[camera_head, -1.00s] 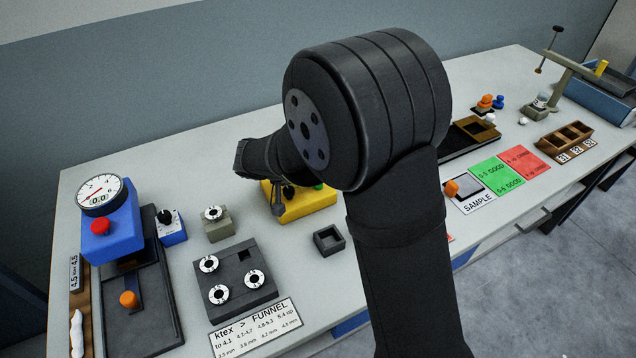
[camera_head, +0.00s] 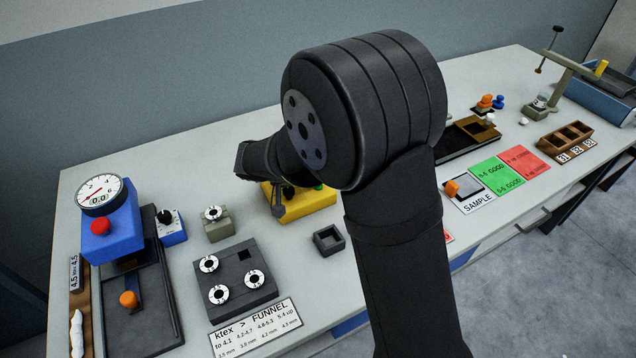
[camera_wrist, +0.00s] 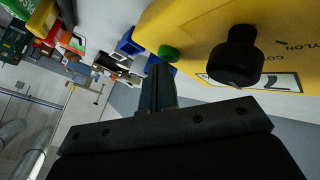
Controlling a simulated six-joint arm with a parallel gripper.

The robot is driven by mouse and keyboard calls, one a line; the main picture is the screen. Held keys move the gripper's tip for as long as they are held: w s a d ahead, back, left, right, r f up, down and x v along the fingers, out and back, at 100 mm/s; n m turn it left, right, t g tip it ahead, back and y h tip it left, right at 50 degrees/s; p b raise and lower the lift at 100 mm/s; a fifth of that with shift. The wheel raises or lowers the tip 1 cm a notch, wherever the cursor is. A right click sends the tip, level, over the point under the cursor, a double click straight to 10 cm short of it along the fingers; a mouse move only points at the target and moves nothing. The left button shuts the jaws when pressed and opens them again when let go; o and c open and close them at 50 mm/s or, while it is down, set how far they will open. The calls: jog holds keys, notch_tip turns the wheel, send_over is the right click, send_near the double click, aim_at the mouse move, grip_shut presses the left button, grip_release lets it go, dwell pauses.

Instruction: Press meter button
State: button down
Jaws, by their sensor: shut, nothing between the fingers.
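A yellow box (camera_head: 308,207) stands on the bench, partly hidden behind my arm. Its green button (camera_head: 318,187) shows at its top edge. In the wrist view the yellow box (camera_wrist: 190,25) fills the upper right, with the green button (camera_wrist: 168,53) and a black knob (camera_wrist: 235,57). My gripper (camera_wrist: 159,70) is shut and empty, its tips close to the green button in that picture; I cannot tell whether they touch. In the head view my arm largely hides the gripper. A blue meter (camera_head: 115,235) with a round dial reading 0.0 and a red button (camera_head: 101,226) stands at the left, away from my gripper.
A small blue box with a black knob (camera_head: 166,218), a grey block (camera_head: 218,229) and a dark plate with metal rings (camera_head: 240,291) lie left of my arm. A small black square holder (camera_head: 328,240) sits in front of the yellow box. Green cards (camera_head: 492,177) lie at the right.

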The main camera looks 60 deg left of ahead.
jog(key=shift+r, duration=0.8)
jog(key=shift+r, duration=2.5)
jog(key=shift+f, duration=0.1)
notch_tip(320, 180, up, 4)
jog(key=shift+f, duration=0.1)
